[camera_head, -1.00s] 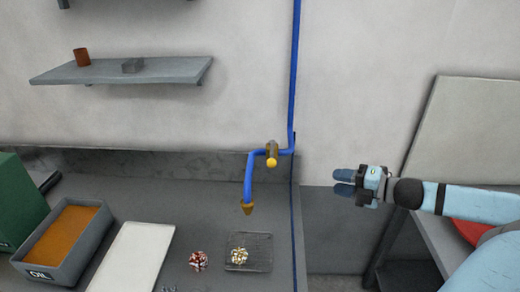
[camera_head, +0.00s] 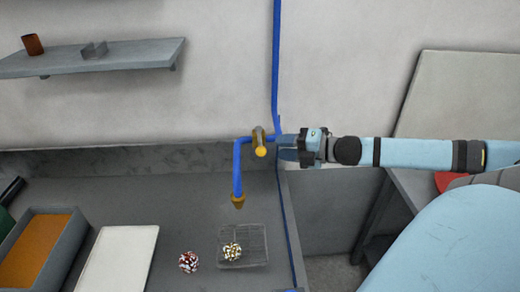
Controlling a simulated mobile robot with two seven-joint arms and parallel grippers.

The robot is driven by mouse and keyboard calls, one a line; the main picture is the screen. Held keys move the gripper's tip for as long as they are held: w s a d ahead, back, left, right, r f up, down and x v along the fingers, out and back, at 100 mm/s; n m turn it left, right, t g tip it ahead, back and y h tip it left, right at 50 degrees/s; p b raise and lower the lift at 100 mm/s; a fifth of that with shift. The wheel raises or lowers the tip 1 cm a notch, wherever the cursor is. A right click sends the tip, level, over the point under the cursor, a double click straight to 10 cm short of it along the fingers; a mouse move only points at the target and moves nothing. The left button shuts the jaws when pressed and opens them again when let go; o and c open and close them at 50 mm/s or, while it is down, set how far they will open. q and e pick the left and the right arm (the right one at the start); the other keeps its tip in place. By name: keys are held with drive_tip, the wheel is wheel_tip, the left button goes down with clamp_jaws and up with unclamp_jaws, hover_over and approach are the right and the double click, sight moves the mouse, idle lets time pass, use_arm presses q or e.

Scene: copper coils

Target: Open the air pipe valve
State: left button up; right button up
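The air pipe valve (camera_head: 259,142) is a brass fitting with a yellow round end, set on the blue air pipe (camera_head: 276,60) that comes down the wall. The pipe bends left past the valve and then down to a brass nozzle (camera_head: 238,201). My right gripper (camera_head: 287,148) comes in from the right, level with the valve and just right of it. Its two dark blue fingers look slightly apart, with nothing visible between them. They overlap the pipe in the picture; I cannot tell whether they touch it. My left gripper is not in view.
Below the nozzle, a wire tray (camera_head: 258,257) holds a gold coil cluster (camera_head: 232,251); a reddish coil cluster (camera_head: 188,262) lies to its left. A white board (camera_head: 120,262) and an oil container (camera_head: 68,250) are further left. A shelf (camera_head: 120,55) hangs above.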

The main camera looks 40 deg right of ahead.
sight(260, 144)
drive_tip(key=shift+b+x, duration=1.15)
drive_tip(key=shift+x, duration=2.35)
drive_tip(key=shift+w, duration=0.1)
clamp_jaws()
